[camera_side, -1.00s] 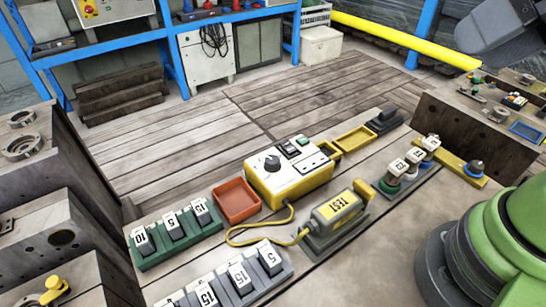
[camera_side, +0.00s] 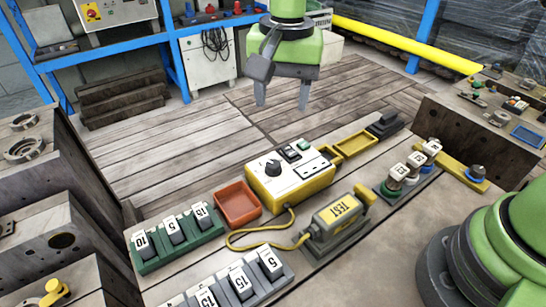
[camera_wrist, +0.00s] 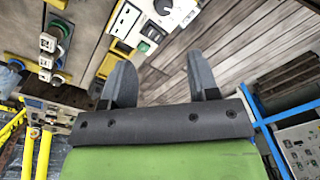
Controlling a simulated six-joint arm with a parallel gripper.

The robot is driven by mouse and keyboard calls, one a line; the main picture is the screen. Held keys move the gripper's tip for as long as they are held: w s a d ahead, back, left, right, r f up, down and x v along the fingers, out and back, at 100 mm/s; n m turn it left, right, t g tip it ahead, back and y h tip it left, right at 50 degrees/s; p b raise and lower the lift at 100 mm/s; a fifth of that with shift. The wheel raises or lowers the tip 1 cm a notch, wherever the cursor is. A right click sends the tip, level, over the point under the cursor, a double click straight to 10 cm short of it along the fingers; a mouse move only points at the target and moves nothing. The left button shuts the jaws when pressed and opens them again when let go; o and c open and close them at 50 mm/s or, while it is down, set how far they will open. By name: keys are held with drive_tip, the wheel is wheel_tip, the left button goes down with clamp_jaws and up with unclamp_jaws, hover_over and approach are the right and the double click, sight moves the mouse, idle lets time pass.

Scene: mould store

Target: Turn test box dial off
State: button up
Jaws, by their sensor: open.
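The test box (camera_side: 290,178) is a white and yellow box on the work table, in the middle of the side view. Its black dial (camera_side: 272,166) sits on the left of its top face, beside switches and a green button. I cannot tell the dial's setting. In the wrist view the box (camera_wrist: 146,25) is at the top, with the dial (camera_wrist: 164,7) near the top edge. My gripper (camera_side: 283,105) is open and empty, above and behind the box in the side view, its fingers pointing down and touching nothing. In the wrist view its two fingers (camera_wrist: 160,82) stand apart.
A yellow TEST plug unit (camera_side: 337,215) joins the box by a yellow cable. An orange tray (camera_side: 237,203) is left of the box, a yellow tray (camera_side: 357,143) right. Green (camera_side: 178,245) and grey numbered blocks stand in front. Air above the box is clear.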

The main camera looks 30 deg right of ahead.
sight(273, 164)
drive_tip(key=shift+g, duration=0.3)
drive_tip(key=f, duration=0.9)
drive_tip(key=a+f, duration=0.1)
drive_tip(key=f, duration=0.3)
drive_tip(key=shift+w+a+f, duration=0.1)
drive_tip(key=shift+w+f, duration=0.15)
drive_tip(key=shift+w, duration=0.05)
drive_tip(key=shift+c, duration=0.5)
drive_tip(key=c, duration=0.8)
drive_tip(key=shift+c, duration=0.2)
